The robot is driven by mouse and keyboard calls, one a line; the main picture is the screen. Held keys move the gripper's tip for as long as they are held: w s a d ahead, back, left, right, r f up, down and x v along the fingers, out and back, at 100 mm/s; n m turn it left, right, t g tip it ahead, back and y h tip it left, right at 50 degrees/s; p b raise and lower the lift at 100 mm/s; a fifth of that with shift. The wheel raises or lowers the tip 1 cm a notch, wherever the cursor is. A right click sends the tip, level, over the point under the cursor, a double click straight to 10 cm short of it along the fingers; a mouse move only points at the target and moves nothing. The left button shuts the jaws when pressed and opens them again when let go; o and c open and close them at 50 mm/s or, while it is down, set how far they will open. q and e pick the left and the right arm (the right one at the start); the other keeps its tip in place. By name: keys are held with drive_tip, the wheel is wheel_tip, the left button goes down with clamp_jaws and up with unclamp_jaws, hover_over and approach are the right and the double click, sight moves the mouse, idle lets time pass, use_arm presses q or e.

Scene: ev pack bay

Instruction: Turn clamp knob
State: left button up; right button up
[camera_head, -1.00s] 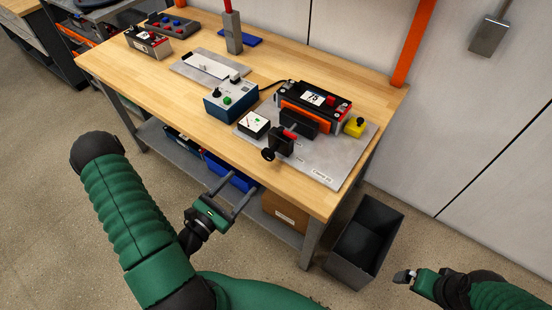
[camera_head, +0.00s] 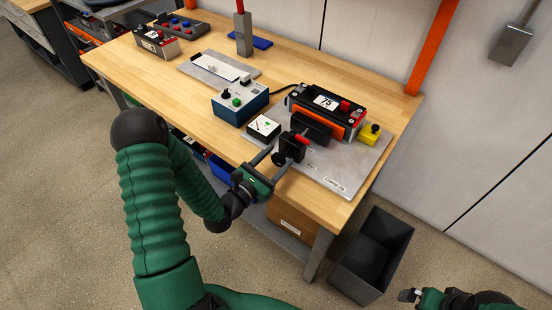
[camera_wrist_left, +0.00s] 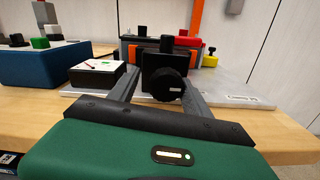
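The black clamp knob (camera_head: 278,159) sits on the front of the black clamp block (camera_head: 292,146), which has a red-tipped handle (camera_head: 301,139). In the left wrist view the round knob (camera_wrist_left: 167,85) faces the camera, with a pale mark on it. My left gripper (camera_head: 281,156) is open, with one finger on each side of the knob. Gaps seem to show beside the knob, so it does not look gripped. My right gripper (camera_head: 410,296) is low at the right, away from the bench; its finger gap is unclear.
The clamp stands on a grey plate (camera_head: 345,167) with an orange-and-black battery (camera_head: 327,107) behind it. A meter with a white face (camera_head: 264,126) is close left of the clamp. A blue box (camera_head: 238,104) and a yellow button box (camera_head: 368,136) stand nearby. A dark bin (camera_head: 372,262) is on the floor.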

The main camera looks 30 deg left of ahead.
use_arm(q)
drive_tip(key=shift+d+r, duration=0.2)
drive_tip(key=shift+d, duration=0.35)
drive_tip(key=c, duration=0.5)
drive_tip(key=shift+c, duration=1.1)
drive_tip(key=shift+a, duration=0.1)
drive_tip(key=c, duration=0.4)
drive_tip(key=shift+a+f, duration=0.1)
use_arm(e)
drive_tip(key=shift+d, duration=0.35)
use_arm(q)
drive_tip(key=shift+m, duration=0.4)
use_arm(e)
drive_tip(key=shift+r, duration=0.15)
